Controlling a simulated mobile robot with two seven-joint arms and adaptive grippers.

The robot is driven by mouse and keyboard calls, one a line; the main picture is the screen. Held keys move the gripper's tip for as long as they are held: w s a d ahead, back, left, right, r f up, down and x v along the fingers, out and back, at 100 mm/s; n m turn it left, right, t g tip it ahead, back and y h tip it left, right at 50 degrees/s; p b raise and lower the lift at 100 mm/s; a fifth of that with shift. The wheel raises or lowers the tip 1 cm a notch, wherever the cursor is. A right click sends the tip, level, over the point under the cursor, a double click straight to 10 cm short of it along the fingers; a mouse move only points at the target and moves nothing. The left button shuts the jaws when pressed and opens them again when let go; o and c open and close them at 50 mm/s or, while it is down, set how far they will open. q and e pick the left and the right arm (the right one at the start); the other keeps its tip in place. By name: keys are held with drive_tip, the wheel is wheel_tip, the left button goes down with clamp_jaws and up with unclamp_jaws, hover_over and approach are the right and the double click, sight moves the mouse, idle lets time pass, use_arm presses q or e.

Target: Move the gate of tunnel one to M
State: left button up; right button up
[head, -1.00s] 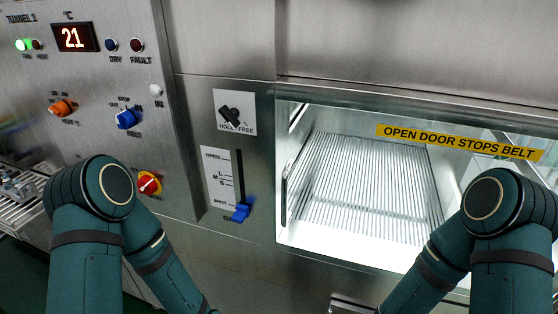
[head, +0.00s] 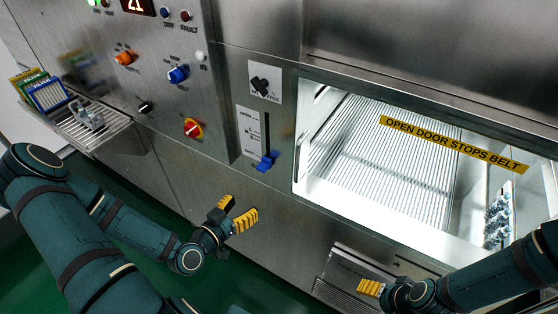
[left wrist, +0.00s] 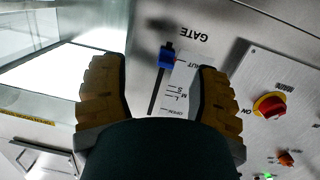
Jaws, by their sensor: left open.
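The gate lever of tunnel one is a blue handle (head: 265,163) at the bottom of a vertical slot, beside a white scale plate (head: 250,135). In the left wrist view the blue handle (left wrist: 166,56) is level with the SHUT mark; the M mark lies further along the slot toward OPEN. My left gripper (head: 237,213) is open and empty, below and to the left of the handle and apart from it. In the wrist view the handle shows between the spread yellow fingers. My right gripper (head: 370,288) is at the lower right, its fingers partly hidden.
The lit tunnel opening (head: 380,160) with a ribbed belt is right of the lever. Left of it, the panel has a red-yellow switch (head: 193,128), a blue knob (head: 178,74) and an orange knob (head: 124,58). A rack shelf (head: 100,130) juts out at the left.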

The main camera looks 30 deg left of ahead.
use_arm(q)
wheel_tip(320, 180, up, 4)
drive_tip(key=s+a+t+y, duration=0.1)
drive_tip(key=t, duration=0.1)
drive_tip(key=b, duration=0.4)
approach(260, 169)
drive_tip(key=w, duration=0.8)
drive_tip(key=w+d+p, duration=0.1)
drive_tip(key=w, duration=0.2)
drive_tip(key=shift+r, duration=0.1)
use_arm(e)
drive_tip(key=f, duration=0.1)
drive_tip(key=d+f, duration=0.1)
drive_tip(key=shift+d+f, duration=0.15)
drive_tip(key=shift+f, duration=0.15)
use_arm(q)
clamp_jaws()
